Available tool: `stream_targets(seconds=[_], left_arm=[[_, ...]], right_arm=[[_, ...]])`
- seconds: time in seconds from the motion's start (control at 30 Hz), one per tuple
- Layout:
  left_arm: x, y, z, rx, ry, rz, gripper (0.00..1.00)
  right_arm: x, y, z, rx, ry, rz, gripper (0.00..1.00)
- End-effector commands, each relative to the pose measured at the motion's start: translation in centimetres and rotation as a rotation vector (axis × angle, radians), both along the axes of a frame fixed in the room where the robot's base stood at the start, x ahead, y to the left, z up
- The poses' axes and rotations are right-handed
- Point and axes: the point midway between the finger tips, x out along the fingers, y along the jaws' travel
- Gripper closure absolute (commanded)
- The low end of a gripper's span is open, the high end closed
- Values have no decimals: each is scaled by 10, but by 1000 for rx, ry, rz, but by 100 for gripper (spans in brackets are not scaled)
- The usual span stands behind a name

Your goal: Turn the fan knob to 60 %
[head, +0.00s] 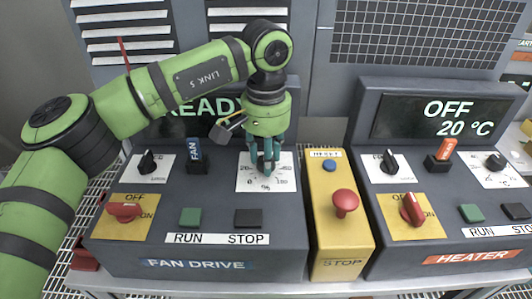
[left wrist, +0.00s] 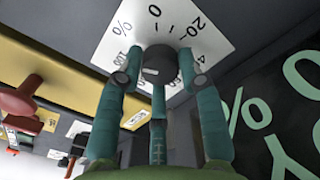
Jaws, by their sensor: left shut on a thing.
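The fan knob is a dark round knob (left wrist: 160,62) on a white percent dial plate (head: 284,181) on the fan drive panel (head: 190,264). My left gripper (head: 265,168) reaches down over the dial from above. Its teal fingers (left wrist: 158,85) are shut around the knob in the left wrist view. In the head view the fingers mostly hide the knob. The dial plate (left wrist: 200,30) shows 0 and 20 at its upper edge in the left wrist view. A light mark shows on the knob, but its reading cannot be told. My right gripper is not in view.
The fan display (head: 200,115) reads READY, partly covered by my arm. A red switch (head: 125,210), green RUN (head: 190,217) and dark STOP (head: 248,217) buttons sit nearby. A yellow box with a red stop button (head: 345,200) stands right, then the heater panel (head: 470,258).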

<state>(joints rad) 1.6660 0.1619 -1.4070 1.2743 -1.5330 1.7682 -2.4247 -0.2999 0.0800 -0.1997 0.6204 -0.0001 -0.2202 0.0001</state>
Motion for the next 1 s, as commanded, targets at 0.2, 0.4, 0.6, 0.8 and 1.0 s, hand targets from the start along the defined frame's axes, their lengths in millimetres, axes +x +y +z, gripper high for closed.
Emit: stream_targets(seconds=[0.2, 0.4, 0.6, 0.8, 1.0], left_arm=[[-2, 0, -4, 5, 8, -55, 95], [-2, 0, -4, 5, 9, -69, 95], [-2, 0, -4, 4, 9, -68, 95], [-2, 0, -3, 4, 8, -67, 39], [-1, 0, -2, 2, 4, -65, 39]], right_arm=[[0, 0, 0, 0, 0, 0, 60], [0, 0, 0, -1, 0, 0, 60], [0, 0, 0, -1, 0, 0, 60], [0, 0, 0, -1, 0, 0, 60], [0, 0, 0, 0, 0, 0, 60]])
